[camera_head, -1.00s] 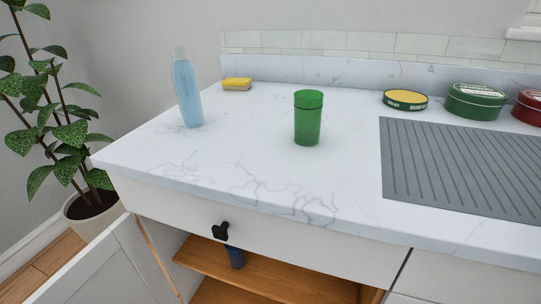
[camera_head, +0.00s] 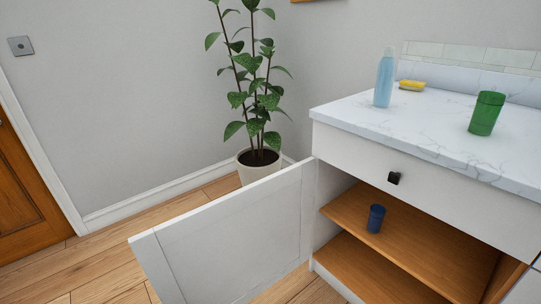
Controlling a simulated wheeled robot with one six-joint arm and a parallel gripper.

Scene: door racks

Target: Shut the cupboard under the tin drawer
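The open cupboard (camera_head: 342,236) is at the lower right, with wooden shelves inside. Its white door (camera_head: 235,238) is swung wide open to the left, hinged at the cabinet's left side. A dark blue cup (camera_head: 376,218) stands on the upper shelf (camera_head: 345,208). Above the opening is a closed white drawer (camera_head: 435,192) with a black knob (camera_head: 394,178). Whether it is the tin drawer cannot be told, as its inside is hidden. My gripper is not in view.
A blue bottle (camera_head: 384,78), a yellow sponge (camera_head: 412,85) and a green cup (camera_head: 487,113) stand on the marble counter (camera_head: 440,130). A potted plant (camera_head: 257,165) stands behind the door. Wooden floor (camera_head: 110,262) is free at the left, before a brown door (camera_head: 25,190).

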